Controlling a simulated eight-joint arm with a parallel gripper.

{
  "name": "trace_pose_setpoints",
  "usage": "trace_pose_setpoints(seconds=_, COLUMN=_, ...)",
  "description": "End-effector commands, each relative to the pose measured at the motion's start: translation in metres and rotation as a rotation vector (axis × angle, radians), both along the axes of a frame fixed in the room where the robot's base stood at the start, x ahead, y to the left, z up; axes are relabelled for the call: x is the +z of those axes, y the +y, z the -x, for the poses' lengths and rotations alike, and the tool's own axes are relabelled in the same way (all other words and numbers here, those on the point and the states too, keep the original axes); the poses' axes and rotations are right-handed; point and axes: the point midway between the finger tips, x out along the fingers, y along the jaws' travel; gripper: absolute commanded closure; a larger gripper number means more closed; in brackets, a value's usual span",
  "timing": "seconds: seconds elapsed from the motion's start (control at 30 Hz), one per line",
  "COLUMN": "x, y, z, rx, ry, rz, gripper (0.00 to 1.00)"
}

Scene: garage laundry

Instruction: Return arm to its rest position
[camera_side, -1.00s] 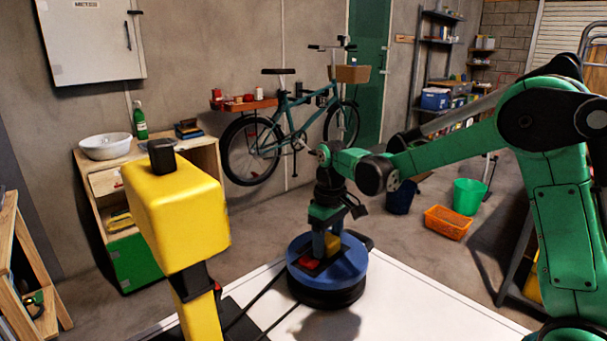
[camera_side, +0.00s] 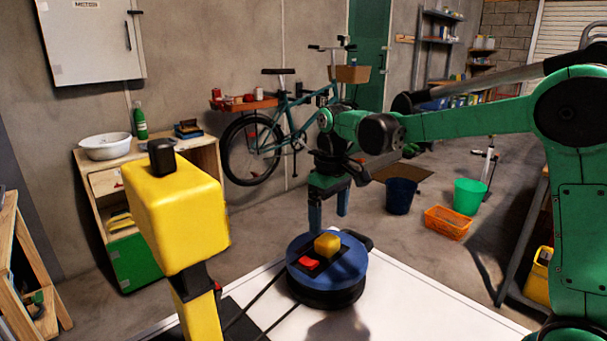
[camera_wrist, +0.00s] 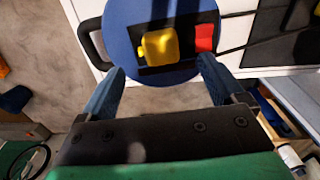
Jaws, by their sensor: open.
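My green arm reaches in from the right in the side view. My gripper (camera_side: 329,216) hangs above the round blue platform (camera_side: 343,272), its two blue fingers apart with nothing between them. On the platform a yellow block (camera_side: 327,244) and a red block (camera_side: 308,264) rest on a dark patch. In the wrist view my gripper (camera_wrist: 160,88) shows its fingers spread wide. The yellow block (camera_wrist: 160,44) and red block (camera_wrist: 205,38) sit beyond the fingertips on the blue platform (camera_wrist: 122,28).
The platform stands on a white tabletop (camera_side: 420,310) with dark cables. A yellow box-shaped device on a post (camera_side: 180,215) stands at the front left. A wooden cabinet (camera_side: 205,165), bicycle (camera_side: 290,125), orange basket (camera_side: 447,222) and green bucket (camera_side: 468,196) are farther back.

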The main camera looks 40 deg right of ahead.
Motion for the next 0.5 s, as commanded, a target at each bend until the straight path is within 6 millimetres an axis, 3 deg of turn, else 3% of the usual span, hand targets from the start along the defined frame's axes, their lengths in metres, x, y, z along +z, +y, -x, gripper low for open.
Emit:
trace_pose_setpoints(seconds=0.27, x=0.001, y=0.001, z=0.001, rx=-0.001, ry=-0.008, rz=0.001, gripper=0.11)
trace_pose_setpoints(seconds=0.5, x=0.017, y=0.018, z=0.029, rx=-0.022, ry=-0.162, rz=0.016, gripper=0.11)
